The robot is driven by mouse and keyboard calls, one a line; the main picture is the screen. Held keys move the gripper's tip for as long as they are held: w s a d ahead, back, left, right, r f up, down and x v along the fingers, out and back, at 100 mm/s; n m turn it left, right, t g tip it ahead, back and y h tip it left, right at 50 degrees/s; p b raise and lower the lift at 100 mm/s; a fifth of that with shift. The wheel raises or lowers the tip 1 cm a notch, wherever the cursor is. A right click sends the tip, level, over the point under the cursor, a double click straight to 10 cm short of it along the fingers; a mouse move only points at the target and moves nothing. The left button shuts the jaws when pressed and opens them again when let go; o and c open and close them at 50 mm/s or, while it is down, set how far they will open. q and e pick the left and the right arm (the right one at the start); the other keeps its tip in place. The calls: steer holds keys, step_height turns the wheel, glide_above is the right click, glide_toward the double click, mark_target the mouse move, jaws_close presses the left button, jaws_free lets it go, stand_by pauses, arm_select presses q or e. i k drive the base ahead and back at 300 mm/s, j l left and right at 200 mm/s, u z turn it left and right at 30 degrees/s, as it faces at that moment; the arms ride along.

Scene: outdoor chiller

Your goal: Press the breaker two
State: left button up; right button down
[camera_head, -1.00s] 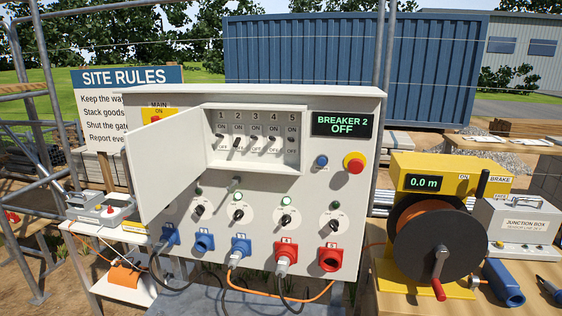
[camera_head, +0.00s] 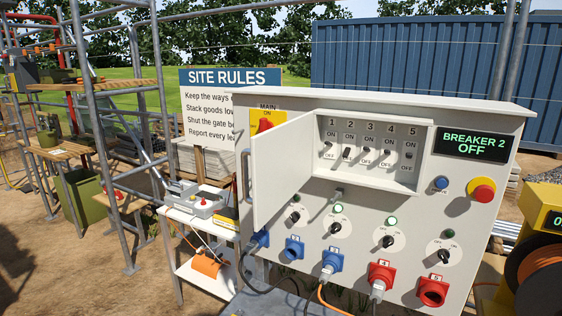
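The grey distribution panel (camera_head: 345,205) stands to the right of centre in the head view. Its small door (camera_head: 280,170) hangs open to the left. Inside the recess is a row of breakers numbered 1 to 5. Breaker two (camera_head: 347,153) is second from the left, and its lever looks darker and set lower than its neighbours. The display (camera_head: 474,145) reads "BREAKER 2 OFF". Neither of my grippers is in view.
A blue button (camera_head: 441,183) and a red emergency button on yellow (camera_head: 482,190) sit below the display. Coloured sockets with cables line the panel's lower front. Scaffolding (camera_head: 133,110) and a small white table (camera_head: 195,222) stand left. A cable reel (camera_head: 545,270) is at the right edge.

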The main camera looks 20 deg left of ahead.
mark_target(347, 152)
steer(key=i+j+z, duration=0.15)
steer(key=j+z, duration=0.2)
steer(key=j, duration=0.8)
steer(key=j+z, duration=0.4)
steer(key=j, duration=0.8)
steer(key=i+l+u, duration=0.35)
steer(key=l, duration=0.2)
steer(key=l+u, duration=0.15)
steer(key=k+l, duration=0.05)
steer(key=l, duration=0.05)
